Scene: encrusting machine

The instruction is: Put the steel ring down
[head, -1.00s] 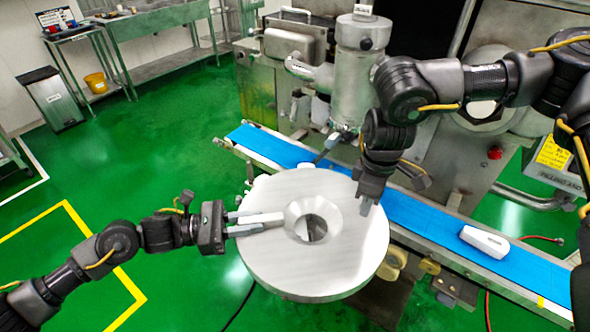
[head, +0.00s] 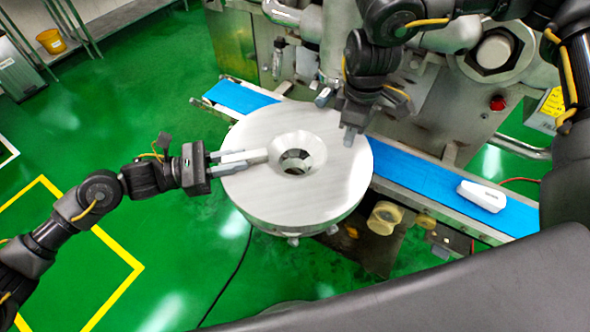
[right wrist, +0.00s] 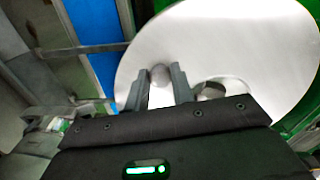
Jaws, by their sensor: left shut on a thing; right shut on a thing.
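The steel ring (head: 270,202) is a wide pale disc with a funnel-shaped hole in its middle. It lies roughly level in the head view, and its bright face also fills much of the right wrist view (right wrist: 220,45). My left gripper (head: 242,161) is shut on it from the left, with its fingers over the top face up to the hole. My right gripper (head: 337,118) is at the ring's far right side. In the right wrist view its fingers (right wrist: 160,88) stand either side of a small round grey part. What bears the ring from below is mostly hidden.
A blue conveyor belt (head: 410,170) runs behind and right of the ring, with a white device (head: 482,195) on it. The steel machine (head: 440,100) stands behind. Yellowish knobs (head: 383,217) sit below the belt. Green floor (head: 150,240) is open at left.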

